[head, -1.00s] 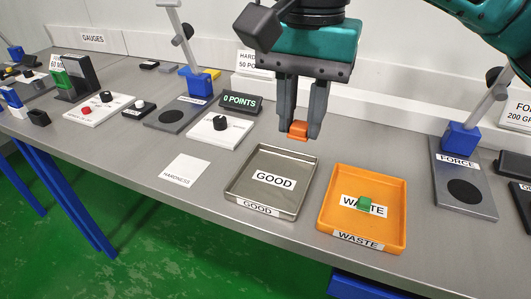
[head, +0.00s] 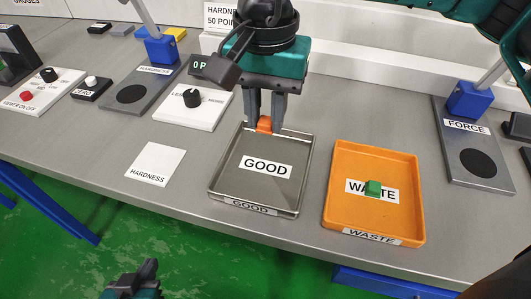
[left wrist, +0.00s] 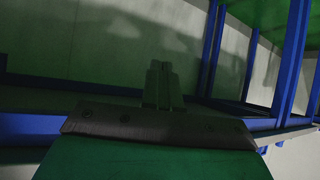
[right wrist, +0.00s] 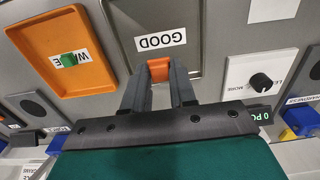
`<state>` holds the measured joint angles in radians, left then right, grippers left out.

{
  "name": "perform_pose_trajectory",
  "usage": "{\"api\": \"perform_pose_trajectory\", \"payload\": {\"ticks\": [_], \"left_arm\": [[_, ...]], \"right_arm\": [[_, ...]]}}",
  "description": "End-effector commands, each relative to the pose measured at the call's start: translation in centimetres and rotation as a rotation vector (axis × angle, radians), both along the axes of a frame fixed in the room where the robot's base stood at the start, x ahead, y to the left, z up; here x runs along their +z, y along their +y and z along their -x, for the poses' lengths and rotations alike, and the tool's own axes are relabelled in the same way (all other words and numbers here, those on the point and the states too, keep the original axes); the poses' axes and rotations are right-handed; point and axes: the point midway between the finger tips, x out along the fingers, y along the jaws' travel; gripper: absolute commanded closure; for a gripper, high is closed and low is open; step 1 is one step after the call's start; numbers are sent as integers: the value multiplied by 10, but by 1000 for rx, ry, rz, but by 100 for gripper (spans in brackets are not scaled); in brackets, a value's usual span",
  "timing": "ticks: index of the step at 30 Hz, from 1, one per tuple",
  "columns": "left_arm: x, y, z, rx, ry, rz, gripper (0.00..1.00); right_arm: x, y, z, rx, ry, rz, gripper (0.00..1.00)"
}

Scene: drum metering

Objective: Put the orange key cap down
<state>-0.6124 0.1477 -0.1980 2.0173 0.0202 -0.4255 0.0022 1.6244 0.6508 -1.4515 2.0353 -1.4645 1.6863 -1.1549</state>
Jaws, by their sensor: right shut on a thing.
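The orange key cap (head: 264,124) is between the fingertips of my right gripper (head: 264,128), which is shut on it. They are at the back edge of the grey GOOD tray (head: 222,190); the height of the cap above the tray is hard to tell. The right wrist view also shows the orange cap (right wrist: 158,69) between the fingers, beside the GOOD label. My left gripper (head: 140,275) is low at the bottom of the head view, away from the bench. In the left wrist view its fingers (left wrist: 160,75) look close together with nothing between them.
The orange WASTE tray (head: 335,210) stands right of the GOOD tray with a green key cap (head: 373,188) in it. A white HARDNESS card (head: 156,165) lies to the left. A knob box (head: 195,105) and hardness stand (head: 135,95) are behind; a force stand (head: 475,150) is at right.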

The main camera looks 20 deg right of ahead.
Motion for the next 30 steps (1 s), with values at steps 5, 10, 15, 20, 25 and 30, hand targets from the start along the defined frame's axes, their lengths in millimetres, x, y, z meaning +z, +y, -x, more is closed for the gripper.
{"api": "perform_pose_trajectory", "payload": {"ticks": [5, 10, 15, 20, 25, 30], "left_arm": [[1, -3, -2, -6, -5, 5, 100], [6, -4, -6, -7, -15, 7, 100], [4, -4, -7, -6, -17, 7, 100], [2, -4, -7, -7, -14, 7, 100], [2, -4, -7, -7, -14, 6, 100], [-2, -4, -7, -7, -14, 6, 100]], "right_arm": [[-39, 0, 1, 0, 2, 0, 100], [-52, 0, 0, -1, -1, -1, 100], [-69, 0, 1, 0, 3, 1, 100], [-92, 0, 0, 0, 1, 0, 100], [-94, 0, 0, 0, -1, -1, 100], [-97, 0, 0, 0, 0, 0, 100]]}}
